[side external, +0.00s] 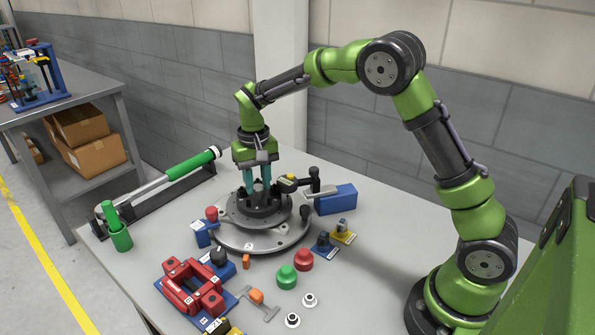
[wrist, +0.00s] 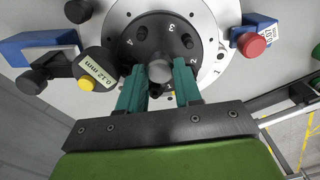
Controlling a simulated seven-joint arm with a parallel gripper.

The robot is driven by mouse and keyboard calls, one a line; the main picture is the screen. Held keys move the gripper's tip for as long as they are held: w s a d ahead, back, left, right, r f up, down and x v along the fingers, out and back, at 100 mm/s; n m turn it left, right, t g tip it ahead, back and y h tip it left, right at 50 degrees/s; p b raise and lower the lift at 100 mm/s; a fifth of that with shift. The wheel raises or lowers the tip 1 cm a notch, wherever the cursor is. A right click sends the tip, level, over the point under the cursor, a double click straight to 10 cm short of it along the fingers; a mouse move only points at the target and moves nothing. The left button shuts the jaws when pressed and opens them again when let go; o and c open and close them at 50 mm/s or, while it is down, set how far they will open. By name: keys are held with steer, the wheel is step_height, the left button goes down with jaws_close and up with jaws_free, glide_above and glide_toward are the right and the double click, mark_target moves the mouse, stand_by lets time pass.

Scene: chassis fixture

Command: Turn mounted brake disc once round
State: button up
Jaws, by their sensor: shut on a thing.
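The brake disc (side external: 286,237) is a silver ring lying flat on the table, around a dark round hub. In the wrist view the disc (wrist: 208,40) shows around the hub (wrist: 150,32), which carries numbers and dark holes or studs. My gripper (side external: 258,192) reaches straight down over the hub. In the wrist view its teal fingers (wrist: 158,72) stand on either side of a grey round post (wrist: 160,71) at the hub and are shut on it. The lower edge of the hub is hidden by the fingers.
A dial gauge reading 0.12 mm (wrist: 99,70) on a blue block (side external: 336,200) stands close by the disc. A blue block with a red knob (side external: 211,214) is at the opposite side. Red and green buttons (side external: 287,275) and a red fixture (side external: 190,287) lie in front.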

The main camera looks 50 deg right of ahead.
steer(key=n, duration=1.2)
steer(key=shift+n, duration=0.3)
steer(key=o, duration=0.7)
steer(key=shift+r, duration=3.05)
